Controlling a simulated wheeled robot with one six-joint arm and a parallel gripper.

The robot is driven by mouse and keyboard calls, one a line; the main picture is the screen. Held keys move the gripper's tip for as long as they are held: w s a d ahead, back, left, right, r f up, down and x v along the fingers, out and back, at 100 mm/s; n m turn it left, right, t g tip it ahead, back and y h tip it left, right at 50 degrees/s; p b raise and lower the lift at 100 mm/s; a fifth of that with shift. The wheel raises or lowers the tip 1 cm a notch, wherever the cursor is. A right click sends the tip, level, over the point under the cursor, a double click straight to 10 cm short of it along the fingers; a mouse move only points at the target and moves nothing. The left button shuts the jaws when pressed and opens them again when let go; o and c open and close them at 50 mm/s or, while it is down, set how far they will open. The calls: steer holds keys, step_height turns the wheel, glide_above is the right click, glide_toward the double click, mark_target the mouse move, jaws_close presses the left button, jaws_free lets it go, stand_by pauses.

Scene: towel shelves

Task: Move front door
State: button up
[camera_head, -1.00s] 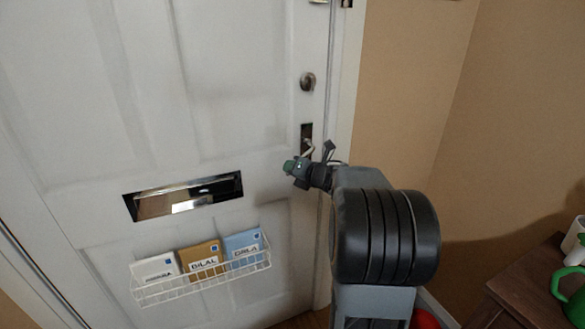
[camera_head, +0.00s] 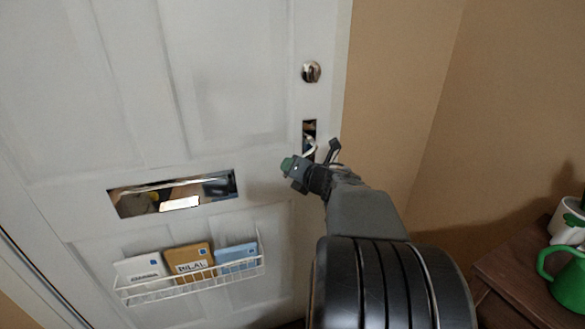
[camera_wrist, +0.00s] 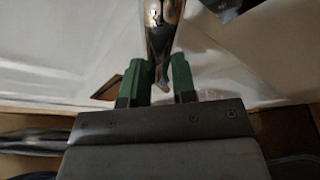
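The white front door (camera_head: 220,90) fills the left and middle of the head view. Its right edge overlaps where the white frame stood and borders the tan wall. A metal handle (camera_head: 309,146) sits on a dark plate near that edge. My gripper (camera_head: 298,168) is at the handle. In the wrist view the shiny handle (camera_wrist: 160,35) runs down between the two green fingers of my gripper (camera_wrist: 158,82), which appear closed on it. The contact itself is partly hidden.
A round lock (camera_head: 311,71) is above the handle. A mail slot (camera_head: 172,192) and a wire rack (camera_head: 190,281) holding several envelopes are on the door.

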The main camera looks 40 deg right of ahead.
steer(key=shift+o, duration=1.4)
steer(key=shift+s+d+f, duration=0.15)
steer(key=shift+s+d, duration=0.05)
steer(key=shift+d, duration=0.05)
steer(key=shift+a, duration=0.25)
steer(key=shift+s, duration=0.1)
steer(key=p+v, duration=0.2)
steer(key=v, duration=1.2)
steer(key=shift+d, duration=0.3)
